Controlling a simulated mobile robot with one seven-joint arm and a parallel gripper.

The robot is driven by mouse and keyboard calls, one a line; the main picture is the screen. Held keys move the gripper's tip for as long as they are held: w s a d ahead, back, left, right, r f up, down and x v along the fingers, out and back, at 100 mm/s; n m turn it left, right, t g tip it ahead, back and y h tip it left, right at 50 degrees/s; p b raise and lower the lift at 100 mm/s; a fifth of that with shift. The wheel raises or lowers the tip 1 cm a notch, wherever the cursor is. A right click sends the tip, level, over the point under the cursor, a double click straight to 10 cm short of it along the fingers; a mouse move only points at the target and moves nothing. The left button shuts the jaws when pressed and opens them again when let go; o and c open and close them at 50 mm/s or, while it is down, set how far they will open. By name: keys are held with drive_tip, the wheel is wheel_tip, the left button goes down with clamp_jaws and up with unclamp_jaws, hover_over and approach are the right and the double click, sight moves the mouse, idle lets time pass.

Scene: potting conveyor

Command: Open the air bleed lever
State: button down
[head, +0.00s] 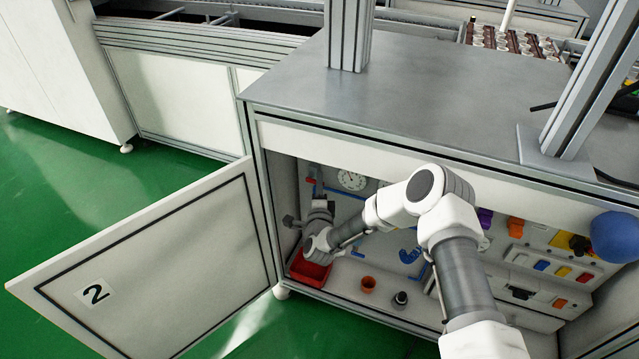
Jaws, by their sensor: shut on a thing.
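My gripper (316,186) reaches into the left part of the open cabinet, with its fingers pointing up along the back panel. It is shut at a small red lever (310,181), which I take to be the air bleed lever. Only a little of the lever shows beside the fingers; its exact angle and the grip are too small to make out. A round white gauge (351,180) is on the back panel just right of my gripper.
The cabinet door (160,265), marked 2, stands open at the left. Blue pipes (409,256) run on the back panel. Coloured switches (542,265) are at the right.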

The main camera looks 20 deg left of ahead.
sight(317, 169)
drive_tip(key=shift+r, duration=0.15)
drive_tip(key=n+p, duration=0.1)
drive_tip(key=r+n+g+p, duration=0.1)
drive_tip(key=shift+a+r+n+h, duration=0.1)
drive_tip(key=shift+n+h, duration=0.2)
drive_tip(key=shift+n, duration=0.1)
drive_tip(key=n+p, duration=0.1)
drive_tip(key=n, duration=0.1)
drive_tip(key=a+r+n+g+h+p, duration=0.1)
drive_tip(key=n+p, duration=0.1)
drive_tip(key=shift+r+g+h, duration=0.15)
drive_tip(key=shift+g+h, duration=0.15)
drive_tip(key=n+h, duration=0.1)
drive_tip(key=a+n+h+p, duration=0.1)
drive_tip(key=n, duration=0.1)
drive_tip(key=shift+r+g, duration=0.3)
drive_tip(key=shift+r, duration=0.05)
drive_tip(key=shift+w+a+n+g+h+p, duration=0.15)
drive_tip(key=shift+a+n+h, duration=0.2)
drive_tip(key=shift+n, duration=0.3)
drive_tip(key=shift+s+a+n+g+h+p, duration=0.1)
drive_tip(key=shift+a+n+h, duration=0.05)
drive_tip(key=shift+n+h, duration=0.4)
drive_tip(key=shift+w+a+n+g+h+p, duration=0.15)
drive_tip(key=shift+a+n+h, duration=0.15)
drive_tip(key=shift+n, duration=0.4)
drive_tip(key=c, duration=0.8)
unclamp_jaws()
drive_tip(key=shift+s+r, duration=0.1)
